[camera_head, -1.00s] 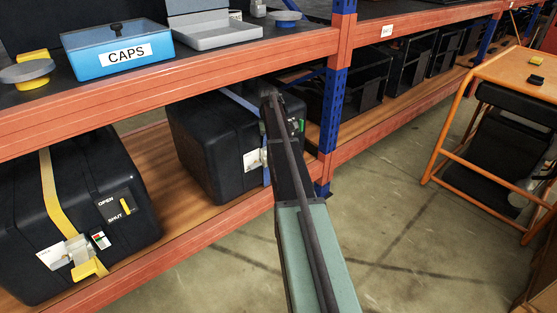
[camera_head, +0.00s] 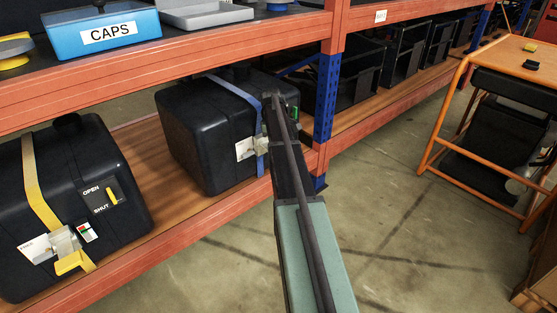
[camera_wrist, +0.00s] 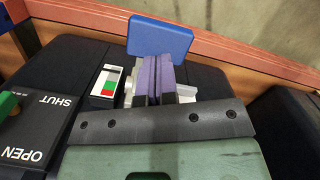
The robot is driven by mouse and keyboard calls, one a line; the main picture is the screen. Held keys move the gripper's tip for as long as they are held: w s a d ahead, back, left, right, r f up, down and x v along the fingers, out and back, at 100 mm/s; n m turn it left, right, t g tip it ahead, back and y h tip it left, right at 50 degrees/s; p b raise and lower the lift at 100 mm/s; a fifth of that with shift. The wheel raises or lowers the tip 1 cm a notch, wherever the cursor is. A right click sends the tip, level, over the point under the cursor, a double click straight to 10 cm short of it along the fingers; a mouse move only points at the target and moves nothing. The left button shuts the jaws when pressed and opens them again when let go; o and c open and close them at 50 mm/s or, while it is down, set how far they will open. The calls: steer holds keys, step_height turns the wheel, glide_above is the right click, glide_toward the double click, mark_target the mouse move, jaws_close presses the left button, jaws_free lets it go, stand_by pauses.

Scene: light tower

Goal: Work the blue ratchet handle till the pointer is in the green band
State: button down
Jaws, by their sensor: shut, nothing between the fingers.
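The blue ratchet handle (camera_wrist: 160,38) is a flat blue paddle at the top of the wrist view. My gripper (camera_wrist: 156,66) is shut and empty, with its fingertips close in front of the handle. I cannot tell whether they touch it. The small gauge (camera_wrist: 106,84) beside the fingers has white, red and green parts; its pointer is too small to read. In the head view the black case (camera_head: 205,140) with the blue strap (camera_head: 236,91) sits on the lower shelf. There my arm hides the handle and my fingertips.
Left of it stands another black case (camera_head: 60,200) with a yellow strap and yellow handle. An orange shelf beam (camera_head: 180,85) runs above the cases, and a blue upright (camera_head: 327,90) stands right of my arm. An OPEN/SHUT panel (camera_wrist: 42,125) is left of the gauge.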

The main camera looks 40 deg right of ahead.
mark_target(267, 149)
steer(key=shift+s+f+b, duration=0.1)
steer(key=shift+f+b, duration=0.65)
steer(key=shift+f, duration=0.55)
step_height(267, 149, down, 4)
steer(key=b, duration=0.4)
steer(key=shift+r, duration=0.3)
steer(key=shift+w+a+r+p, duration=0.25)
steer(key=shift+w+p, duration=0.15)
steer(key=shift+w, duration=0.15)
steer(key=shift+w+a+r+p, duration=0.2)
steer(key=shift+w+p, duration=0.15)
steer(key=shift+w, duration=0.15)
steer(key=shift+w+a, duration=0.2)
steer(key=shift+w, duration=0.15)
step_height(267, 149, up, 11)
steer(key=p, duration=1.1)
steer(key=shift+w+a, duration=0.2)
steer(key=shift+w, duration=0.15)
